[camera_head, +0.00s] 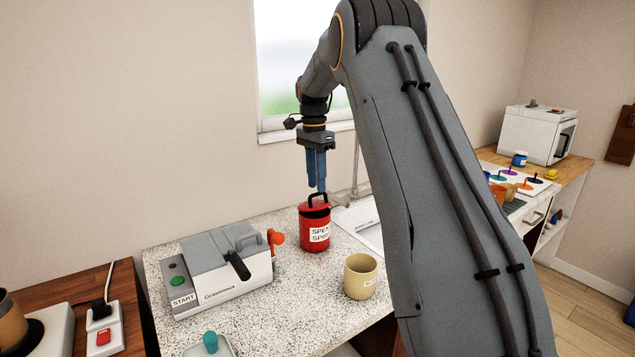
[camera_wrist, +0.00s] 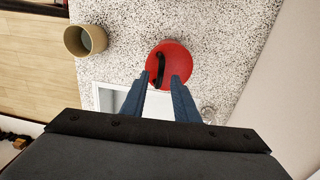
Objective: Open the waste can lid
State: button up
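The waste can (camera_head: 314,236) is red with a white label and stands upright on the speckled counter. Its red lid (camera_wrist: 176,60) carries a black arched handle (camera_head: 318,197), which also shows in the wrist view (camera_wrist: 160,68). A dark band shows below the lid's edge in the head view; I cannot tell whether it is a gap. My gripper (camera_head: 317,187) points down over the lid with its blue fingers close to the handle. In the wrist view my gripper (camera_wrist: 160,78) has its fingertips apart, with the handle between or just beyond them.
A grey-and-white machine (camera_head: 222,272) with a START button and orange knob stands left of the can. A tan cup (camera_head: 360,277) stands in front right. A sink (camera_head: 364,222) lies behind right, with its tap (camera_head: 355,165) close to my gripper. Counter between can and cup is clear.

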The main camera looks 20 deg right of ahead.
jog(key=shift+f, duration=1)
jog(key=shift+c, duration=0.5)
grip_shut()
